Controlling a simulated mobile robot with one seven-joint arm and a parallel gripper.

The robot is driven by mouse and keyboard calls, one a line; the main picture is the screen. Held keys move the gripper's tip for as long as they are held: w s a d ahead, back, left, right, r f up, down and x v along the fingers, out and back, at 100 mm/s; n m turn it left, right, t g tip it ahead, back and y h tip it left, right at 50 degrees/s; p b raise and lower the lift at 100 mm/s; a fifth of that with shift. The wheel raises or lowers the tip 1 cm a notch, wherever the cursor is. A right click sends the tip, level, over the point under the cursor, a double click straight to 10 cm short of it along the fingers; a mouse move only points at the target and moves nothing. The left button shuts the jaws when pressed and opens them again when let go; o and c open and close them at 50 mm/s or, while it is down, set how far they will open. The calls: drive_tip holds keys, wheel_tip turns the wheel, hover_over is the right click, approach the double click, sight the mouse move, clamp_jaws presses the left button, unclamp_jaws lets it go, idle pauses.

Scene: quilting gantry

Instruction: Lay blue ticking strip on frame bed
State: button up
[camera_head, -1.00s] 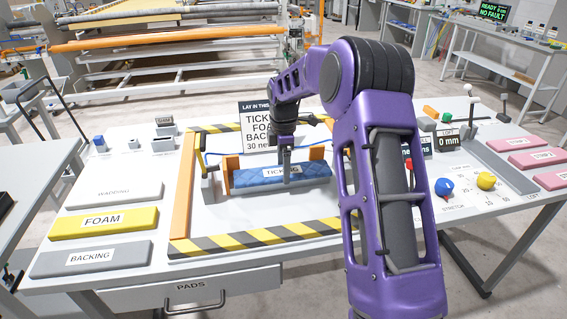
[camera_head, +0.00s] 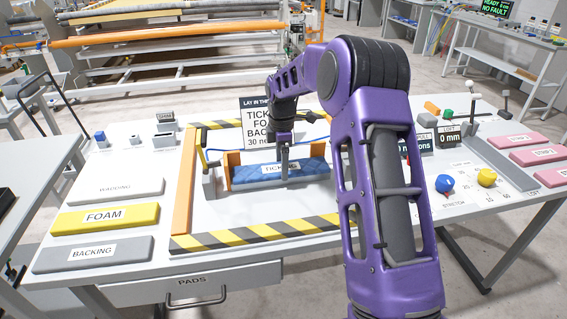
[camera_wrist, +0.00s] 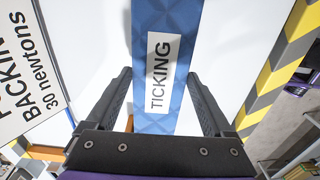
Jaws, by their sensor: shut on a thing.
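The blue ticking strip (camera_head: 312,171) is a long quilted pad with a white TICKING label. It lies lengthwise in the frame bed (camera_head: 215,220), between two orange uprights. My gripper (camera_head: 285,178) reaches down onto the strip's middle and is shut on it. In the wrist view the strip (camera_wrist: 153,118) runs between the two dark fingers (camera_wrist: 158,78), with the label facing the camera. I cannot tell whether the strip's underside touches the bed.
Yellow-black striped edging (camera_head: 260,233) and an orange bar (camera_head: 184,195) border the bed. White wadding, yellow foam (camera_head: 75,218) and grey backing (camera_head: 65,256) pads lie left. A sign (camera_head: 258,115) stands behind the strip. Blue and yellow knobs (camera_head: 486,177) are right.

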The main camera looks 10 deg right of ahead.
drive_tip(key=shift+w+a, duration=0.3)
drive_tip(key=shift+a, duration=0.1)
drive_tip(key=o, duration=1.1)
